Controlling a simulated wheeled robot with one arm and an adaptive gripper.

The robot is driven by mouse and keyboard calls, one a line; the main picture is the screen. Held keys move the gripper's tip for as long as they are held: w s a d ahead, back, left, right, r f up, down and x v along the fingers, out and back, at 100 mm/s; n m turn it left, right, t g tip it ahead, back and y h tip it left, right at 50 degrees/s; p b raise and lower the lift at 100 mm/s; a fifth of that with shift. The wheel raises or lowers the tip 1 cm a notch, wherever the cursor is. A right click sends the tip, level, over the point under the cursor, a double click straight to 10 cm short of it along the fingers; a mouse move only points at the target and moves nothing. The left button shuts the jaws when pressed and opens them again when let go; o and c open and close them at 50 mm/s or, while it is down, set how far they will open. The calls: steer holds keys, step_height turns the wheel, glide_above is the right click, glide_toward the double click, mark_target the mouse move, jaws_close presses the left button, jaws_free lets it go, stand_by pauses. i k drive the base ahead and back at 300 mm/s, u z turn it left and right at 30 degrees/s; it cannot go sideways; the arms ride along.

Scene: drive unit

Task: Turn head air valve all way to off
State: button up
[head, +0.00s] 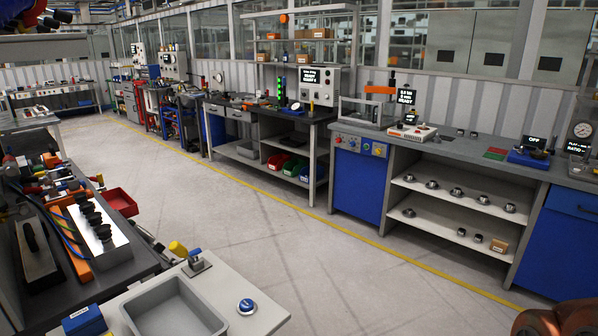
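I cannot tell for sure which fitting is the head air valve; no label for it is readable. A round blue knob with a pale top (247,306) sits on the near light-grey bench. A small fitting with a blue base and a yellow handle (190,258) stands at that bench's back edge. A blue unit with an OFF display (530,152) stands on the right-hand bench. Dials and knobs (361,146) sit on the blue cabinet front at centre right. My gripper is not in view. A brown-orange part cut off at the lower right may be my arm.
The near bench (130,300) holds a grey sink-like basin (172,308) and a blue box (84,320). A dark tool bench is at left with a red bin (120,202). The long grey bench (455,147) runs along the right. The concrete floor (270,225) between is clear.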

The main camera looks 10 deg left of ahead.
mark_target(103, 188)
steer(key=i, duration=2.95)
steer(key=u, duration=2.45)
steer(key=i, duration=1.65)
steer(key=z, duration=1.5)
steer(key=i, duration=1.2)
